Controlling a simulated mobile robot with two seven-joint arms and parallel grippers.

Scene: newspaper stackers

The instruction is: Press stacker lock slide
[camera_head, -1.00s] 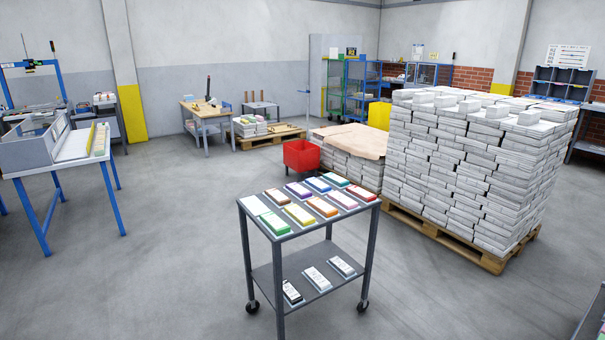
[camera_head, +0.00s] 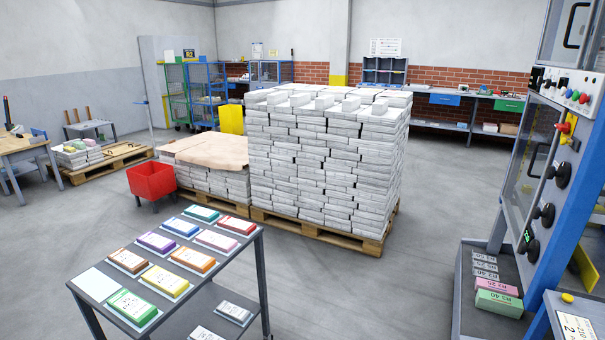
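A blue-framed machine (camera_head: 573,190) stands at the right edge of the head view, partly cut off. It has a panel with coloured buttons (camera_head: 566,92), a red knob (camera_head: 564,127), a long upright bar and several black knobs (camera_head: 545,214) on its side. I cannot tell which part, if any, is the stacker lock slide. Neither of my grippers shows in the view.
A grey cart (camera_head: 184,324) with coloured packs stands at front left. A pallet (camera_head: 330,236) of stacked newspapers (camera_head: 325,165) fills the middle. A red bin (camera_head: 152,180) stands left of it. Open floor (camera_head: 420,250) lies between the pallet and the machine.

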